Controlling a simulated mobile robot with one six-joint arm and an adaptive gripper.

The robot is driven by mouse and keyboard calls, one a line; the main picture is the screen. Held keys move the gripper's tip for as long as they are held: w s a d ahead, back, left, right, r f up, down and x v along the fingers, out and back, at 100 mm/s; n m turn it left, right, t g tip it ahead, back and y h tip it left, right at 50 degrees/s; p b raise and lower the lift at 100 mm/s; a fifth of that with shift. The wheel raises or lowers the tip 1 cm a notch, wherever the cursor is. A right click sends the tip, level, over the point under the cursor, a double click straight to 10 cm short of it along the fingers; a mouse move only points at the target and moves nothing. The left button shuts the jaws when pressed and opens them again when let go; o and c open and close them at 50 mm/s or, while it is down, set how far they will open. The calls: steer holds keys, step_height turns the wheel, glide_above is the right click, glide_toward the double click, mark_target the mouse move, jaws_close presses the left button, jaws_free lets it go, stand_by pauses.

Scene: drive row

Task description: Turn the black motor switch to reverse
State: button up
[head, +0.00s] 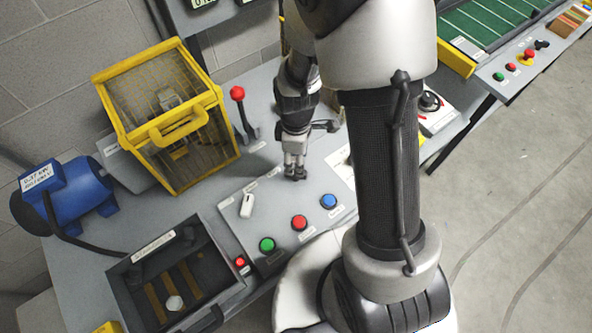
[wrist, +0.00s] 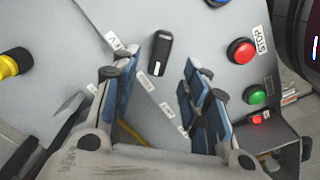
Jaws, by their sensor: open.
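My gripper (wrist: 153,85) is open and empty, with blue-lined fingers spread left and right. The switch appears just beyond and between the fingertips; no contact shows. In the head view my gripper (head: 294,174) points down at the panel behind the red button, and the black switch is hidden there.
Green (head: 267,244), red (head: 299,222) and blue (head: 329,201) buttons line the panel's front. A white selector (head: 247,206) sits to their left. A red-knobbed lever (head: 238,94) and yellow guard cage (head: 165,115) stand behind left. A blue motor (head: 70,195) is far left.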

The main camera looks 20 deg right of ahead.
step_height(320, 180, down, 6)
steer(key=shift+f+b, duration=0.1)
steer(key=shift+b, duration=0.65)
steer(key=shift+c, duration=0.2)
jaws_close()
